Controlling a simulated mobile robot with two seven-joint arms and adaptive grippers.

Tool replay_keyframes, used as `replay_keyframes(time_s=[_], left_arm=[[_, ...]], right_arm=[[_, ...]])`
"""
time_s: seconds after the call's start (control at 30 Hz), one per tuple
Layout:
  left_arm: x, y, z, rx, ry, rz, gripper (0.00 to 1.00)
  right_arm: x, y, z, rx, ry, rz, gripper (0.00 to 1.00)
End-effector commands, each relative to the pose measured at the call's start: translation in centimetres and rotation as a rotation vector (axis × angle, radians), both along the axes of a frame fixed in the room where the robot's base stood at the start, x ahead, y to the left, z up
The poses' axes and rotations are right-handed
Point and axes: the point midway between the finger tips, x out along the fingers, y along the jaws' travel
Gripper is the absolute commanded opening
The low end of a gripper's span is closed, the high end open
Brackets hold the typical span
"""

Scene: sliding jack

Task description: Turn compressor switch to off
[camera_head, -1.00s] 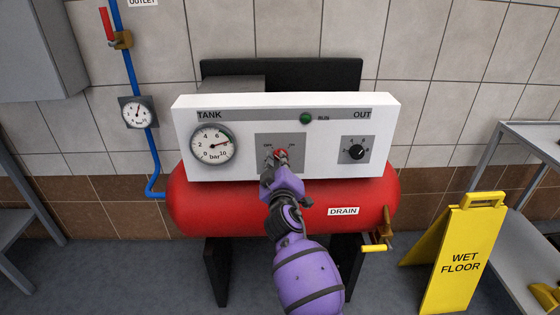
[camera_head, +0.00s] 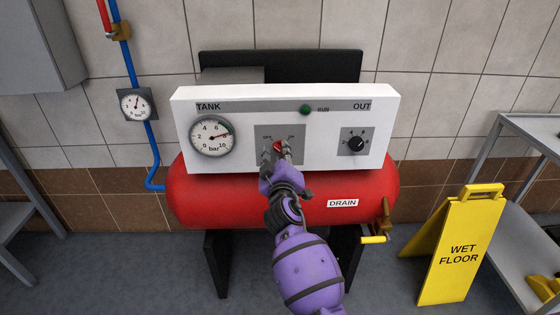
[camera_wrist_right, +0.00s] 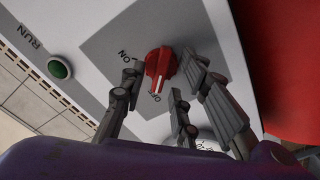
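The compressor switch is a red knob (camera_head: 278,146) on a grey plate in the white panel. In the right wrist view the knob (camera_wrist_right: 160,66) has a white pointer line on the side toward the OFF label (camera_wrist_right: 157,97), away from the ON label (camera_wrist_right: 124,56). My right gripper (camera_head: 277,152) is at the switch, its fingers on either side of the knob. In the wrist view the right gripper (camera_wrist_right: 162,68) is open, with a visible gap on the knob's left; contact on the right side is unclear. My left gripper is out of view.
The panel holds a tank gauge (camera_head: 212,136), a green RUN lamp (camera_head: 305,109) and an outlet knob (camera_head: 356,144). The red tank (camera_head: 210,195) lies below, with a yellow drain handle (camera_head: 373,240). A yellow wet floor sign (camera_head: 462,245) stands right, beside a grey table.

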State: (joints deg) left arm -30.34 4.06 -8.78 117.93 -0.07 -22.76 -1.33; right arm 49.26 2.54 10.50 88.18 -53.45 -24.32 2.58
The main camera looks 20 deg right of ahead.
Motion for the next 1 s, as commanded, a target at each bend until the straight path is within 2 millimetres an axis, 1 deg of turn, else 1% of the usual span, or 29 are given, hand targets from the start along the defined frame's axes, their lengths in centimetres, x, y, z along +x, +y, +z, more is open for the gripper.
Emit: replay_keyframes(time_s=[0.17, 0.4, 0.53, 0.7, 1.0], left_arm=[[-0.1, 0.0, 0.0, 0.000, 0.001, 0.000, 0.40], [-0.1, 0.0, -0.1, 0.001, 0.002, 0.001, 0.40], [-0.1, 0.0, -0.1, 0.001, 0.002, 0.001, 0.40], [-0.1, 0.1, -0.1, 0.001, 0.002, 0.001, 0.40], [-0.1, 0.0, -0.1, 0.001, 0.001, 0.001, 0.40]], right_arm=[[-2.7, 0.8, -0.2, 0.002, 0.002, 0.000, 0.29], [-7.7, 2.2, -0.2, 0.002, 0.003, -0.001, 0.29], [-9.7, 2.8, -0.2, 0.001, 0.003, -0.001, 0.29], [-11.0, 3.2, -0.1, 0.001, 0.002, -0.001, 0.29], [-11.2, 3.2, -0.1, -0.001, 0.002, 0.000, 0.29]])
